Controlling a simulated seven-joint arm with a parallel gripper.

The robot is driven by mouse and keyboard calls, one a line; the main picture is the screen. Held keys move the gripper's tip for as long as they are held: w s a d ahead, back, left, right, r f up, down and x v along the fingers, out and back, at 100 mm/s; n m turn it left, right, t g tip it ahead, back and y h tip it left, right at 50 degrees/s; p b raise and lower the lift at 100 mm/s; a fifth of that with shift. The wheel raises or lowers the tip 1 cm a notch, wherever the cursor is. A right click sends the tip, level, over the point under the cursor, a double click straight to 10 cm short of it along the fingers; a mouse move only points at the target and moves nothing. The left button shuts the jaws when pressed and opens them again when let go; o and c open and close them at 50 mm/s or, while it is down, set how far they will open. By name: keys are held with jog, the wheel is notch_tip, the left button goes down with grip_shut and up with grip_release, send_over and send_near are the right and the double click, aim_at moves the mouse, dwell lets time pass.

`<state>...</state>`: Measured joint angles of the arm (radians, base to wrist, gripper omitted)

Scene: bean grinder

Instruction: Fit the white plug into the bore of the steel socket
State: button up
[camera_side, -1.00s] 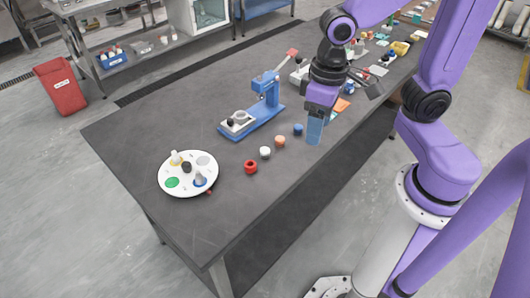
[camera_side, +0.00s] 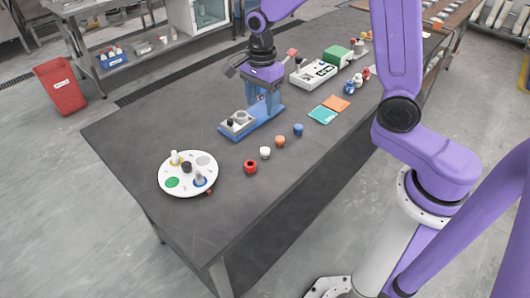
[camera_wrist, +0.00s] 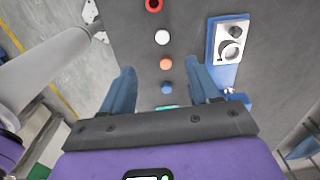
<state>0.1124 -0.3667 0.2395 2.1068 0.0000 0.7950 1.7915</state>
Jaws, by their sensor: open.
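A small round white piece (camera_side: 265,153), likely the white plug, stands on the dark table between a red ring and an orange piece. It also shows in the wrist view (camera_wrist: 162,37), beyond my fingertips and between their lines. The blue press-like stand (camera_side: 252,124) carries a light plate with a round metal ring (camera_side: 241,117), likely the steel socket, and a black knob. The ring shows at right in the wrist view (camera_wrist: 231,50). My gripper (camera_wrist: 163,78) is open and empty. In the side view it is in front of the stand's upright, partly hiding it.
The red ring (camera_side: 250,166), orange piece (camera_side: 280,141) and blue piece (camera_side: 298,129) share the white piece's row. A round white tray (camera_side: 171,190) with several pegs lies left. Teal (camera_side: 322,115) and orange cards lie right.

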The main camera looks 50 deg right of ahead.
send_over(264, 150)
jog(key=a, duration=0.1)
notch_tip(264, 150, down, 12)
jog(key=shift+s+f, duration=0.1)
jog(key=shift+f, duration=0.05)
jog(key=f, duration=0.2)
jog(key=d+f, duration=0.1)
jog(key=f, duration=0.1)
jog(key=shift+f, duration=0.6)
jog(key=c, duration=1.1)
jog(key=shift+r, duration=0.15)
